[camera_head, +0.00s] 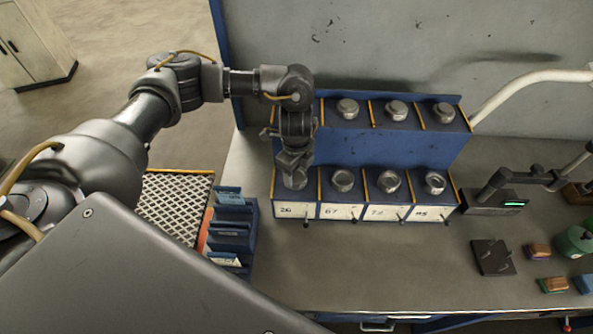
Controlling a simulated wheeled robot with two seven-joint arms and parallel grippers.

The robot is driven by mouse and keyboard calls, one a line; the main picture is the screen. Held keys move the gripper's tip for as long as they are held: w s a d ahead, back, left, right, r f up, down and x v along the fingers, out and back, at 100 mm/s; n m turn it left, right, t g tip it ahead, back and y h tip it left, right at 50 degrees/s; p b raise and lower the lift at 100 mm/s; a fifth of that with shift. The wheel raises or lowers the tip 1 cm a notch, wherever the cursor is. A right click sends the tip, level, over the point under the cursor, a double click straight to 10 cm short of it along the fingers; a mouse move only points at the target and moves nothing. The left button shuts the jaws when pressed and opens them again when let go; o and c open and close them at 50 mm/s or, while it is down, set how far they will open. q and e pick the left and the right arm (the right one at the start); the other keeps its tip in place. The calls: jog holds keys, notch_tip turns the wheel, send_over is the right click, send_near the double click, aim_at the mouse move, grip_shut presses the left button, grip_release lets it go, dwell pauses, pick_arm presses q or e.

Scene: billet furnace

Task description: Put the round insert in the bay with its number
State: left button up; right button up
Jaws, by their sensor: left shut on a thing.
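My left gripper (293,165) points down over the leftmost bay of the lower row in the blue rack (390,152). It is shut on a grey round insert (295,181), mostly hidden by the fingers. Whether the insert touches the bay floor cannot be told. The white label (294,211) below this bay seems to read 26 or 20. The labels to its right (341,212) seem to read 67, 73 and 95, though they are small. Each of those three bays holds a grey round insert (343,181). My right gripper is not in view.
The rack's upper row holds more round inserts (396,110), with orange dividers between bays. A blue slotted holder (233,232) and a mesh-topped tray (178,205) stand left. A dark stand with a green display (497,203) is right. The bench front (390,270) is clear.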

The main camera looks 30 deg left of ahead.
aim_at(296, 176)
pick_arm(q)
jog(key=shift+f, duration=0.15)
jog(key=o, duration=1.5)
jog(key=shift+r, duration=0.3)
notch_tip(296, 176, up, 12)
jog(key=b, duration=0.3)
jog(key=shift+f, duration=0.1)
